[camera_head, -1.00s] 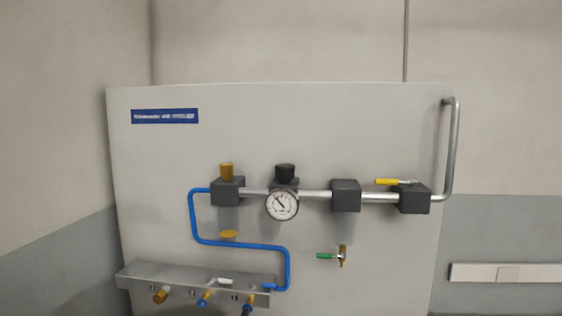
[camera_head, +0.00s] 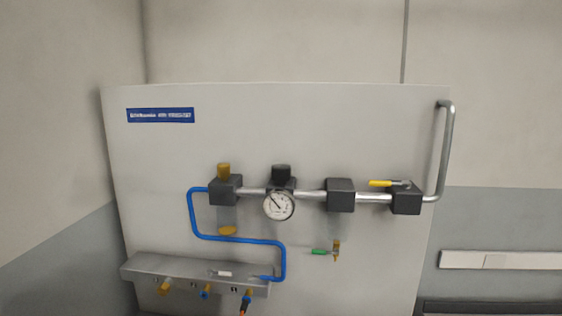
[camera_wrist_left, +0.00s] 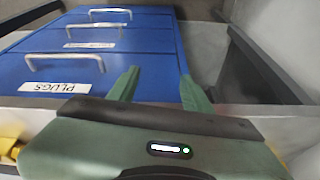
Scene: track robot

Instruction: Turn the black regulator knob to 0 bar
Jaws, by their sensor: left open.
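The black regulator knob (camera_head: 281,172) sits on top of a dark regulator block on the grey wall panel (camera_head: 160,160) in the head view. A round white gauge (camera_head: 279,206) with a dark needle hangs just below it; its numbers are too small to read. Neither gripper shows in the head view. In the left wrist view my left gripper (camera_wrist_left: 160,86) is open and empty, its green fingers apart, in front of blue drawers. It is not at the knob. My right gripper is in no view.
A yellow-handled valve (camera_head: 390,184) is right of the regulator, with a green-handled valve (camera_head: 320,252) lower down. A blue hose (camera_head: 240,240) runs to a metal ledge (camera_head: 170,265) with several fittings. Blue drawers (camera_wrist_left: 100,60), one labelled PLUGS, lie close to my left gripper.

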